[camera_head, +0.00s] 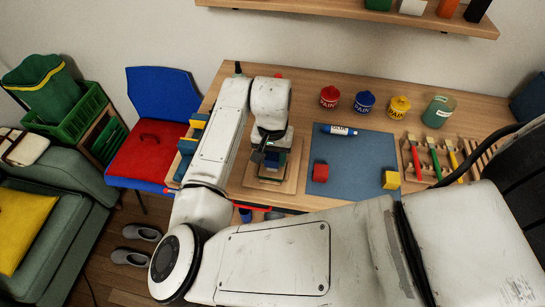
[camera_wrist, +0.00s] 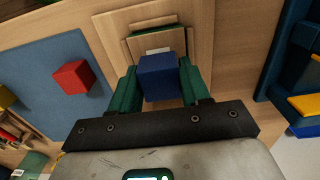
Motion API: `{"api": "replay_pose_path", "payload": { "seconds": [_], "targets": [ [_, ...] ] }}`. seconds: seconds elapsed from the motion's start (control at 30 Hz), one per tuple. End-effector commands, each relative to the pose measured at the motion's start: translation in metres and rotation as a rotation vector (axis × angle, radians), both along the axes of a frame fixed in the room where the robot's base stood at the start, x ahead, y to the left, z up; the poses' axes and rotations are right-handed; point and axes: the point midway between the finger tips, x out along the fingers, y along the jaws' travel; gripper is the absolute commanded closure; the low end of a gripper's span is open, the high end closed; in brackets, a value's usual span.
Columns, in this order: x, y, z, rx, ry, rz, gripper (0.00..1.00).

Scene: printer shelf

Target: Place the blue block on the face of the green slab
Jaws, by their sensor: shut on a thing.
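The blue block (camera_wrist: 158,77) is between the two green fingers of my gripper (camera_wrist: 160,84) in the wrist view. The gripper is shut on it. In the head view my gripper (camera_head: 270,147) points down over the wooden board at the table's front left, with the blue block (camera_head: 271,159) below it. A green slab (camera_wrist: 154,22) shows partly at the top of the wrist view, on the wooden board just beyond the block. The block and fingers hide part of it. I cannot tell whether the block touches the slab.
A blue mat (camera_head: 350,185) lies right of the board, holding a red block (camera_head: 320,172), a yellow block (camera_head: 391,180) and a glue tube (camera_head: 339,130). Paint pots, including a red one (camera_head: 329,97), stand behind. A brush rack (camera_head: 431,158) is at the right.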

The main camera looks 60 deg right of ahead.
Motion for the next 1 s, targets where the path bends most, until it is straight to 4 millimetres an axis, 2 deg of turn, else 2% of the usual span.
{"api": "replay_pose_path", "payload": {
  "seconds": [0.2,0.57,0.6,0.83,1.0],
  "targets": [
    [0.0,0.0,-0.017,0.0,-0.001,0.0,0.83],
    [0.0,0.0,-0.021,-0.001,0.001,0.001,0.83],
    [0.0,0.0,-0.02,-0.001,0.0,0.0,0.5],
    [0.0,0.0,-0.02,-0.001,0.0,0.001,0.28],
    [0.0,0.0,-0.02,-0.001,0.0,0.001,0.28]
  ]
}}
